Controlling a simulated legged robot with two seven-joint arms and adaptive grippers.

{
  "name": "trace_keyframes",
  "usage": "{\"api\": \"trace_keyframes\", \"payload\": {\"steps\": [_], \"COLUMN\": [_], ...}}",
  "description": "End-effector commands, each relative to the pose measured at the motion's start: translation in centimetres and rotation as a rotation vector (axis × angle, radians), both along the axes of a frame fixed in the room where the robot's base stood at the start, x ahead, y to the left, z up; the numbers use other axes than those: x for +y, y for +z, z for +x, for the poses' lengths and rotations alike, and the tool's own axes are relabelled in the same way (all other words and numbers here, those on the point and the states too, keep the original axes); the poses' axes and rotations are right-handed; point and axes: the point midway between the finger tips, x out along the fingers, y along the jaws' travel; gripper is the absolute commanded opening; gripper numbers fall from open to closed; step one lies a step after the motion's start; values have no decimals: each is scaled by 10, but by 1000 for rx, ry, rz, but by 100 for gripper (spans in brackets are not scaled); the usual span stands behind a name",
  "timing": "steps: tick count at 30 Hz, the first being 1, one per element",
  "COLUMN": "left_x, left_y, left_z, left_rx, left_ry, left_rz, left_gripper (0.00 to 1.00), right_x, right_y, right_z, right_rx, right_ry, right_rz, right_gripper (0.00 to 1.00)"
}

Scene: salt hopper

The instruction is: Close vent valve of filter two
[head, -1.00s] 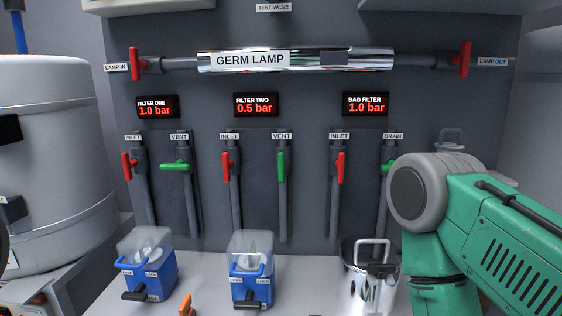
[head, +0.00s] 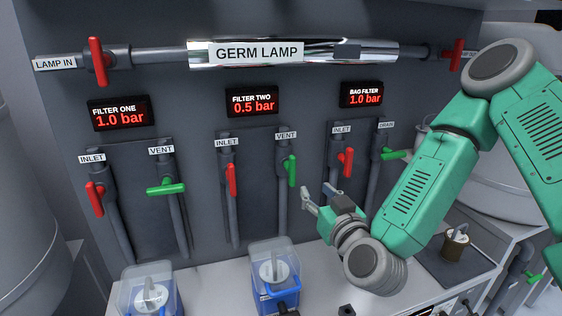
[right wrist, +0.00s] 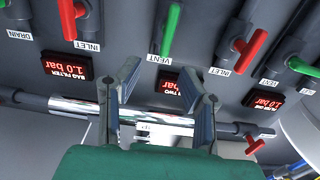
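The filter two vent valve has a green handle (head: 291,171) below its VENT label, hanging roughly in line with its vertical pipe. It also shows upside down in the right wrist view (right wrist: 171,30), beyond the fingers. The filter two display (head: 252,102) reads 0.5 bar. My right gripper (head: 319,194) is open and empty, just right of and slightly below the green handle, apart from it in the head view. In the right wrist view its two fingers (right wrist: 160,75) are spread with nothing between them. My left gripper is not in view.
The red filter two inlet handle (head: 231,180) is left of the vent; the red bag filter inlet handle (head: 346,162) is close on the right. The filter one vent handle (head: 166,189) lies crosswise. Blue containers with clear tops (head: 281,290) stand on the bench below.

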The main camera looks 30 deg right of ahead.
Motion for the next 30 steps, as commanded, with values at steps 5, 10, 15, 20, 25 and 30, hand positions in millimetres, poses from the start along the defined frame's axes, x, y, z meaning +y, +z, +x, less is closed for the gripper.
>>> {"api": "trace_keyframes", "payload": {"steps": [5, 10, 15, 20, 25, 30], "left_x": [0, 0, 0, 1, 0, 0], "left_y": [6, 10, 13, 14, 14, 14], "left_z": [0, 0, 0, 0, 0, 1], "left_rx": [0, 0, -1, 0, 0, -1], "left_ry": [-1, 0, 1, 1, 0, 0], "left_rz": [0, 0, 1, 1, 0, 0], "left_gripper": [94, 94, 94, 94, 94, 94], "right_x": [5, 5, -4, -15, -20, -15], "right_y": [5, 8, 7, 4, 3, 5], "right_z": [35, 71, 101, 120, 129, 127], "right_rx": [-1, 1, 2, 0, 1, 1], "right_ry": [0, 2, 2, 5, 6, 6], "right_rz": [-13, -20, -19, -12, -7, -13], "right_gripper": [34, 34, 34, 34, 34, 34]}}
